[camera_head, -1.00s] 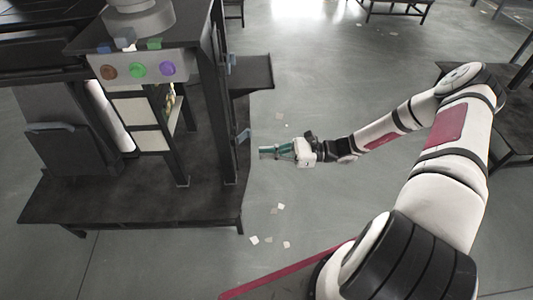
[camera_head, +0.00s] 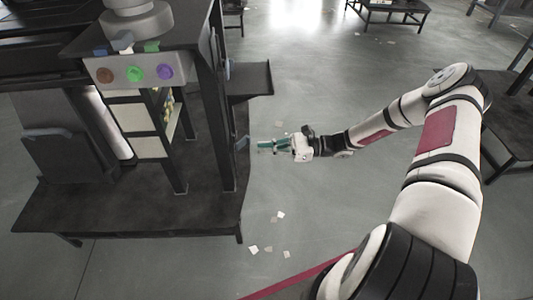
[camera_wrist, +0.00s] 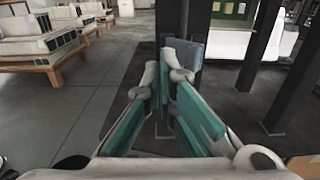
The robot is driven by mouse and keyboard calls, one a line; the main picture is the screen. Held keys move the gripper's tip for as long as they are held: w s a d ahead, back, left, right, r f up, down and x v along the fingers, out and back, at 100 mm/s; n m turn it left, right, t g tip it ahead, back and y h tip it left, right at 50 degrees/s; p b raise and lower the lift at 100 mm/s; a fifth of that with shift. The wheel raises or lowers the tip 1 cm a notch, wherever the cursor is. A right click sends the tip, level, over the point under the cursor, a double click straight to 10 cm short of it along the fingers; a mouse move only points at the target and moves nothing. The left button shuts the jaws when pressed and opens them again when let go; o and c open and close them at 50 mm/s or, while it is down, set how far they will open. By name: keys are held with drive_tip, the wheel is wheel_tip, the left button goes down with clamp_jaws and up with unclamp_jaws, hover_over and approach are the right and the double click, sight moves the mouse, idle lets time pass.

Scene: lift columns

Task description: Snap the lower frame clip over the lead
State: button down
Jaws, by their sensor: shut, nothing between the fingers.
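The lower frame clip (camera_head: 243,140) is a small blue-grey piece on the right side of the dark frame's front post (camera_head: 214,115). My gripper (camera_head: 260,146) is just right of it with its teal-padded fingers pointing left at the post, apart from the clip in this view. In the wrist view my gripper (camera_wrist: 163,75) is shut and empty, its fingertips together. A blue-grey plate (camera_wrist: 188,72), likely the clip, stands just beyond the fingertips, partly hidden by them; I cannot tell whether they touch. I cannot make out the lead.
An upper blue-grey clip (camera_head: 229,67) is higher on the frame, near a dark side shelf (camera_head: 250,80). A panel with brown, green and purple buttons (camera_head: 134,74) faces left of the post. The dark base platform (camera_head: 130,215) lies below. Open floor with paper scraps is at right.

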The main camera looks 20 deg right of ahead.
sight(250, 141)
drive_tip(key=shift+w+d+b, duration=0.3)
drive_tip(key=shift+w+b, duration=0.05)
drive_tip(key=shift+w, duration=0.5)
drive_tip(key=shift+w+d+b, duration=0.3)
drive_tip(key=shift+w, duration=0.55)
drive_tip(key=shift+a, duration=0.15)
drive_tip(key=shift+w+a, duration=0.1)
drive_tip(key=shift+a, duration=0.25)
drive_tip(key=shift+w+a, duration=0.2)
drive_tip(key=shift+a, duration=0.45)
drive_tip(key=v, duration=0.7)
